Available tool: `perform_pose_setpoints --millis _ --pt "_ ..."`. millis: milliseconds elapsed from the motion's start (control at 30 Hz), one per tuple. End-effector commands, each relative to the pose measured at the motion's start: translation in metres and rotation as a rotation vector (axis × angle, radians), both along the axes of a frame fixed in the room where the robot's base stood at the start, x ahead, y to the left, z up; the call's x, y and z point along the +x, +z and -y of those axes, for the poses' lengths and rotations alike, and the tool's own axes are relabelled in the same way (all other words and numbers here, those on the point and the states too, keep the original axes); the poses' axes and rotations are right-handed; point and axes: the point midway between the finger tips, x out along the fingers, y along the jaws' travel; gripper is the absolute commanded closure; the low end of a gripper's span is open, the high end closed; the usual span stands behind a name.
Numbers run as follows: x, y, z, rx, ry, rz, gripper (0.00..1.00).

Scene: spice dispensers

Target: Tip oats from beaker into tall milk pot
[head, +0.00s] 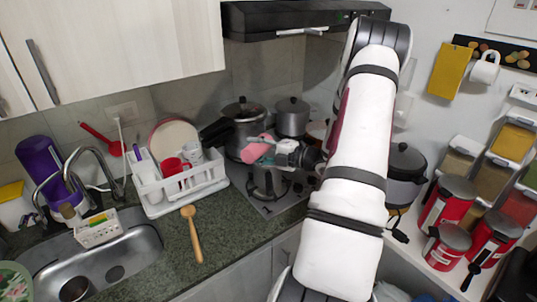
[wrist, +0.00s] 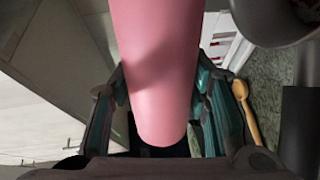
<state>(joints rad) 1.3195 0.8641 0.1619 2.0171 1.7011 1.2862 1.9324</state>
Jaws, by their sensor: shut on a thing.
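My gripper (head: 285,152) is shut on a pink beaker (head: 258,149), above the stove. The beaker looks tilted in the head view. In the wrist view the beaker (wrist: 155,70) fills the middle between the two fingers; its opening and any oats are hidden. A grey pot with a dark handle (wrist: 278,18) shows at the upper right of the wrist view, apart from the beaker. I cannot tell for sure which pot is the milk pot.
A pressure cooker (head: 242,118) and a lidded pot (head: 292,118) stand behind on the stove. A white dish rack (head: 180,200) is to the left, with a wooden spoon (head: 192,232) on the counter before it. The hood (head: 295,20) hangs above.

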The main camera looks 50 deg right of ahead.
Motion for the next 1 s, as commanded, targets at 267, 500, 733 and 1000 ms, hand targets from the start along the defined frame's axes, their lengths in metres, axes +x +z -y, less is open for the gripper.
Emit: perform_pose_setpoints --millis 267,500,733,1000 --pt "-0.0003 0.0029 0.0008 0.037 0.000 -0.004 0.86" --pt "-0.0001 0.0049 0.0020 0.070 0.000 -0.009 0.86" --pt "0.0001 0.0068 0.0034 0.100 0.001 -0.014 0.86" --pt "0.0004 0.0084 0.0046 0.131 0.000 -0.018 0.86"
